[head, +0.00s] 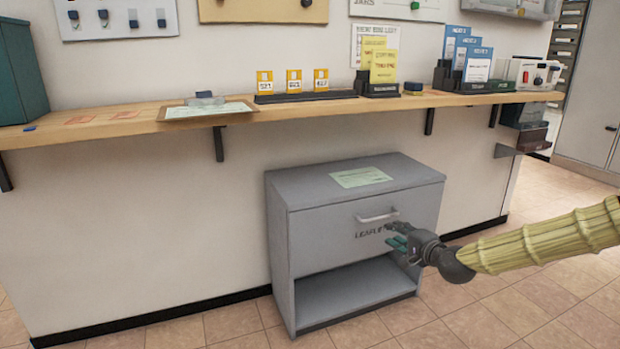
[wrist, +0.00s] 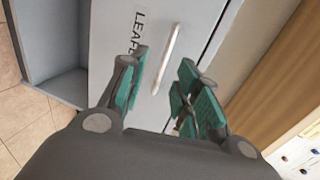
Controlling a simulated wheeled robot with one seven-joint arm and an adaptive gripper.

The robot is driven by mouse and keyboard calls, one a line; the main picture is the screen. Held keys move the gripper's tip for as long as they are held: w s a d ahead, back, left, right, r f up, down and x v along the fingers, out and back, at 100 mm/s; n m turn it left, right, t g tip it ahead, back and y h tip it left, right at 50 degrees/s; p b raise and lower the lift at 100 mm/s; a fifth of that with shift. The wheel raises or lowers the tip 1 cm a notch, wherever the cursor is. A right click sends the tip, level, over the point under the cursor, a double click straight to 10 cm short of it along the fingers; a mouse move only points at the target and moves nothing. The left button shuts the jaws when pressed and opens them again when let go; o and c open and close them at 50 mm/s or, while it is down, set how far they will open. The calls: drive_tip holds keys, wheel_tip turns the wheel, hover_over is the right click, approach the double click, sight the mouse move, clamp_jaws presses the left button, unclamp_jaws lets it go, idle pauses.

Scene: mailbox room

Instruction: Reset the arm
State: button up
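My gripper (head: 392,236) is in front of the grey cabinet's drawer, to the right of the "LEAFLETS" lettering. In the wrist view my gripper (wrist: 160,95) has its green-padded fingers spread apart with nothing between them. The drawer handle (head: 377,215) is a pale bar just above the gripper in the head view. The handle also shows ahead of the fingers in the wrist view (wrist: 166,58), apart from them as far as I can tell. The grey cabinet (head: 281,250) has its drawer shut above an open, empty lower bay. My arm reaches in from the right.
A green sheet (head: 361,177) lies on the cabinet top. Above runs a long wooden counter (head: 190,123) with a clipboard, yellow cards, leaflet racks and a small white device (head: 538,74). A dark bracketed box (head: 526,140) hangs at the right end. The tiled floor (head: 480,310) in front is clear.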

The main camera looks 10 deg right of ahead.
drive_tip(key=s+a+f+n+g+p, duration=0.1)
drive_tip(key=s+a+f+n+g, duration=0.4)
drive_tip(key=s+f, duration=0.6)
drive_tip(key=s+a+f+n+g+p, duration=0.25)
drive_tip(key=s+a+f, duration=0.65)
drive_tip(key=f, duration=0.5)
drive_tip(key=s+d+f+n+g+h+p, duration=0.1)
drive_tip(key=s+f+n+g, duration=0.15)
drive_tip(key=s, duration=0.85)
drive_tip(key=s+d+f+n+g+h, duration=0.15)
drive_tip(key=s+f, duration=0.25)
drive_tip(key=s, duration=0.7)
drive_tip(key=s+f+n+g+h+p, duration=0.1)
drive_tip(key=s+f+n+g+h, duration=0.15)
drive_tip(key=s, duration=0.85)
wheel_tip(320, 180, up, 38)
drive_tip(key=p, duration=3.8)
drive_tip(key=shift+g+y, duration=0.4)
drive_tip(key=shift+s+d+f, duration=0.1)
